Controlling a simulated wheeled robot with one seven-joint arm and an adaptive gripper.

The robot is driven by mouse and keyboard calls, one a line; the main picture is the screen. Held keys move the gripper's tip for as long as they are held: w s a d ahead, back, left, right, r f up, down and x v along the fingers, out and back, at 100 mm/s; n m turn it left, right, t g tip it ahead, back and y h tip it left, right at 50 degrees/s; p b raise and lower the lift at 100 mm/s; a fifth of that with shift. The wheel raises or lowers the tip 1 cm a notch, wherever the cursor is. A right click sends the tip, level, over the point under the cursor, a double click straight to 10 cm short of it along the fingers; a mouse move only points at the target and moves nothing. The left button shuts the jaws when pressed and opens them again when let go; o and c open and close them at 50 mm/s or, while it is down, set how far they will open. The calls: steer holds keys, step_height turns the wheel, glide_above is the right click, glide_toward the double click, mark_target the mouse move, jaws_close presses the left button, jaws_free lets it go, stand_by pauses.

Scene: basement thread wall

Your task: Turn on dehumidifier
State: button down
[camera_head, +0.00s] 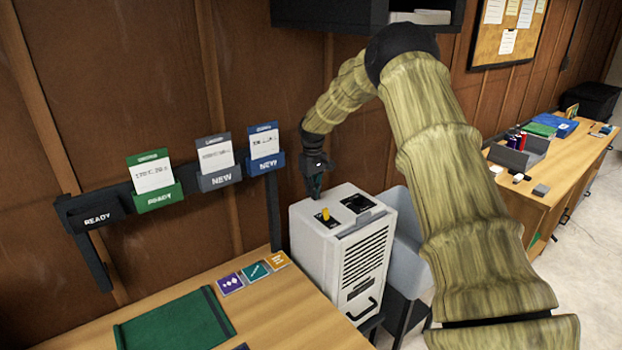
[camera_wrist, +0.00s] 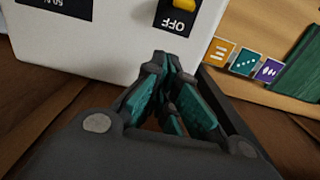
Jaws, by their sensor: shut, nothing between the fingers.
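The white dehumidifier (camera_head: 318,250) stands between the wooden table and a grey bin, with a dark vent grille on its front side. On its top are a yellow switch (camera_head: 326,214) on a black plate and a second black panel (camera_head: 356,203). In the wrist view the yellow switch (camera_wrist: 182,6) is cut by the top edge, and its black plate reads "OFF". My gripper (camera_head: 316,192) is shut and empty, with its fingers pointing down just behind the switch. In the wrist view its teal fingertips (camera_wrist: 166,62) meet near the dehumidifier's edge, apart from the switch.
A wooden table (camera_head: 270,318) with a green mat (camera_head: 175,322) and several coloured cards is at the lower left. A rack with card holders (camera_head: 215,180) hangs on the wall behind. A grey bin (camera_head: 408,240) stands right beside the dehumidifier. A dark shelf (camera_head: 320,14) is overhead.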

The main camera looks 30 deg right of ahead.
mark_target(326, 214)
step_height(326, 214, down, 3)
steer(key=shift+w+a+f+p, duration=0.1)
steer(key=shift+a+p, duration=0.05)
steer(key=shift+p, duration=0.35)
steer(key=shift+s+a+r+p, duration=0.1)
steer(key=shift+s+r+p, duration=0.15)
steer(key=shift+s+p, duration=0.25)
steer(key=shift+s+d+r+p, duration=0.2)
steer(key=shift+s+p, duration=0.15)
steer(key=shift+s, duration=0.35)
steer(key=shift+s+d+r+p, duration=0.1)
steer(key=shift+s+r+p, duration=0.2)
steer(key=shift+s, duration=0.4)
steer(key=shift+a+f, duration=0.1)
steer(key=shift+f, duration=0.05)
steer(key=shift+a, duration=0.1)
